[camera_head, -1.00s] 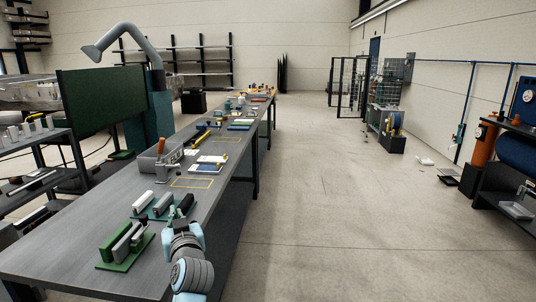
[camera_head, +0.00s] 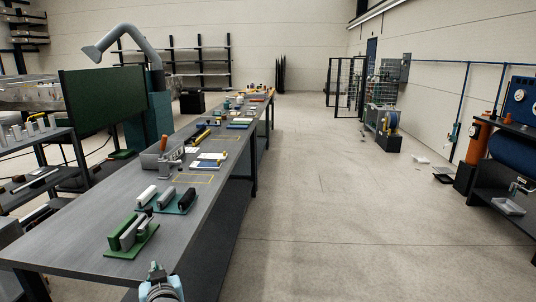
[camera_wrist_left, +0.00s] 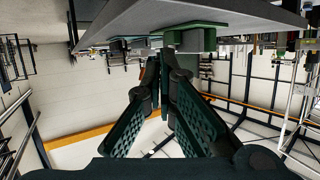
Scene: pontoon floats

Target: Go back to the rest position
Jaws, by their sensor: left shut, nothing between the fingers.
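My left gripper (camera_head: 155,268) shows at the bottom edge of the head view, just off the bench's near right edge. In the left wrist view its two dark fingers (camera_wrist_left: 160,62) come together at the tips, with nothing between them. The long grey workbench (camera_head: 75,240) runs away from me. On its near part stands a green tray (camera_head: 146,245) holding a green bar and grey bars. Behind it is a teal tray (camera_head: 179,210) with white, grey and black rollers. My right gripper is not in view.
A grey bin (camera_head: 152,160), papers (camera_head: 208,162) and a yellow outlined rectangle (camera_head: 195,179) lie farther along the bench. The floor (camera_head: 320,210) right of the bench is open. A dark shelf rack (camera_head: 505,185) stands at the far right.

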